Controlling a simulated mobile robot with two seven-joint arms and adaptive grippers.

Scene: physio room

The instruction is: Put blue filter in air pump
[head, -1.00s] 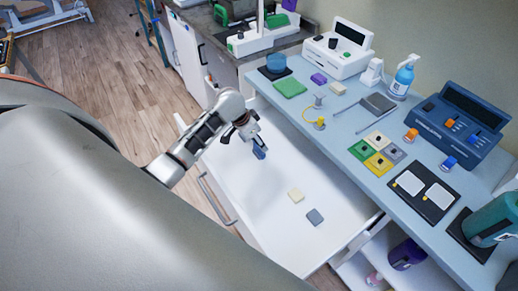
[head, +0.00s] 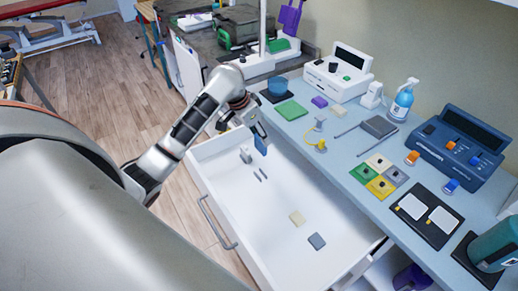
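My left gripper (head: 255,128) is raised over the far end of the open white drawer (head: 268,245), beside the table edge. It appears shut on the blue filter (head: 261,146), a small flat blue block hanging below the fingers. I cannot tell for sure which device is the air pump; a white console (head: 338,72) with a dark screen stands at the table's back, and a blue console (head: 461,142) with orange and blue knobs stands at the right. My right gripper is not in view.
Small dark pieces lie in the drawer.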

